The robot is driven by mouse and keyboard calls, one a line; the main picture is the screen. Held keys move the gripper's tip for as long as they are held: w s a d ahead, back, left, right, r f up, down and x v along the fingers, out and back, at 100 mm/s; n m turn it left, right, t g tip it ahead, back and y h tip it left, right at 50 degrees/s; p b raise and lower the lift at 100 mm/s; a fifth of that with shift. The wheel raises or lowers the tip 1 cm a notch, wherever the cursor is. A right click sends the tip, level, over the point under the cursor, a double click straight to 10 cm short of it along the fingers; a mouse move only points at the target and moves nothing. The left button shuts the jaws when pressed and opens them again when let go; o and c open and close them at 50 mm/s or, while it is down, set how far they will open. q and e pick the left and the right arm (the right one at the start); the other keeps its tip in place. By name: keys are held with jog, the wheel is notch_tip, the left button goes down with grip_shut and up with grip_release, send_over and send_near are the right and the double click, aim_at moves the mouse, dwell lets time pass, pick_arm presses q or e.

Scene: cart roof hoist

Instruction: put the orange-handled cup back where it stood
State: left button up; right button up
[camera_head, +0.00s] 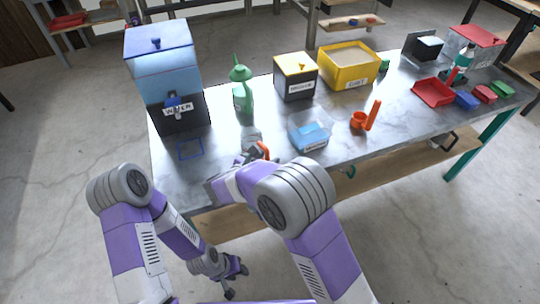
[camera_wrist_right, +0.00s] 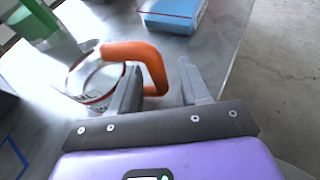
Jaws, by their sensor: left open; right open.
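The orange-handled cup (camera_wrist_right: 88,79) is clear with a reddish rim line and stands on the grey table. Its thick orange handle (camera_wrist_right: 150,62) reaches between the open fingers of my right gripper (camera_wrist_right: 158,82), and the left finger hides part of the cup. In the head view the cup (camera_head: 251,136) is near the front edge, partly covered by my right arm. A blue square outline (camera_head: 190,149) is marked on the table to its left. My left gripper (camera_head: 237,281) hangs open and empty in front of the table, low over the floor.
A blue water dispenser (camera_head: 163,75) stands behind the outline. A green bottle (camera_head: 242,97) is behind the cup. A blue see-through tub (camera_head: 310,133) and an orange-red handled item (camera_head: 360,121) stand to the right. Black and yellow boxes (camera_head: 347,66) line the back.

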jog(key=p+v, duration=0.2)
jog(key=v, duration=0.7)
jog(key=shift+s+a+r, duration=0.1)
jog(key=shift+s+a, duration=0.05)
jog(key=shift+a, duration=0.05)
